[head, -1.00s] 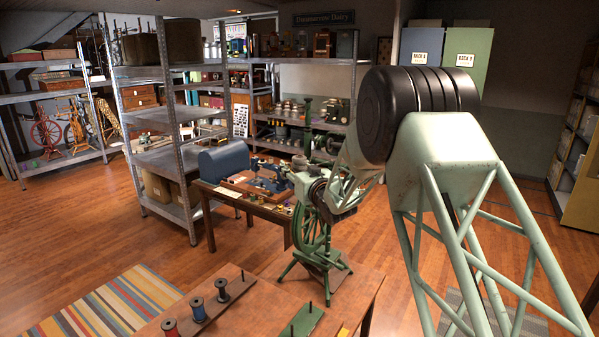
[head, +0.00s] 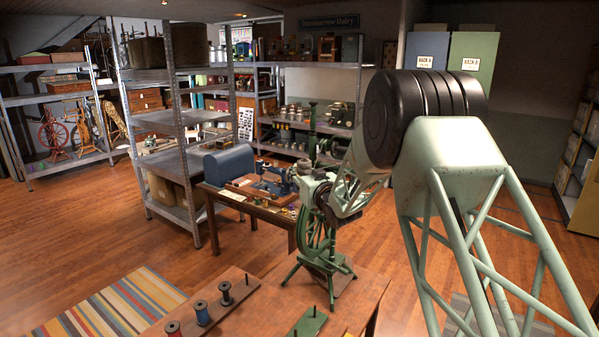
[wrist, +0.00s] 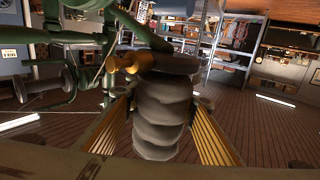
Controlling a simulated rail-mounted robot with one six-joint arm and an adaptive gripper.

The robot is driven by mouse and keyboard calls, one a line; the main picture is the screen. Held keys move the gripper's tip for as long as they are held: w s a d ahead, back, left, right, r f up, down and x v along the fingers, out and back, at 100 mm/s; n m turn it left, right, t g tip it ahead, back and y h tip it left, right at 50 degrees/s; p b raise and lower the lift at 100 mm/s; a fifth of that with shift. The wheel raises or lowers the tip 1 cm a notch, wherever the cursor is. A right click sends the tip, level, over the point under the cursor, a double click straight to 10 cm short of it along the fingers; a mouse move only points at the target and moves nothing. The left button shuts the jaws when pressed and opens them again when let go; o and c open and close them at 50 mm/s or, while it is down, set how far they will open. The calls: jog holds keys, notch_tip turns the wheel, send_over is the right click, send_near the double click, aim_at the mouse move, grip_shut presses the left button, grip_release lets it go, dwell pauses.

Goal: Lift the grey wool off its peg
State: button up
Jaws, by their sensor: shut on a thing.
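In the wrist view a grey, lumpy, ringed bundle, which looks like the grey wool (wrist: 160,112), stands between the two gold ridged fingers of my gripper (wrist: 165,130). My gripper is shut on it. A darker, flatter piece caps its far end, and a brass-coloured rod (wrist: 128,62) shows beside that end. I cannot tell whether a peg is still inside the wool. In the head view I cannot make out my gripper or the held wool clearly, around the green machine (head: 325,225) at the end of my arm.
Green tubes and a spool (wrist: 66,85) are close on the left in the wrist view. In the head view a board (head: 250,282) carries red, blue (head: 202,312) and dark grey spools (head: 225,292). Behind are a side table (head: 255,222) and metal shelves (head: 190,150). Open floor lies left.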

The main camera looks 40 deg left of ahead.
notch_tip(320, 180, up, 10)
dwell(0.6)
jog(key=shift+b, duration=0.55)
dwell(0.7)
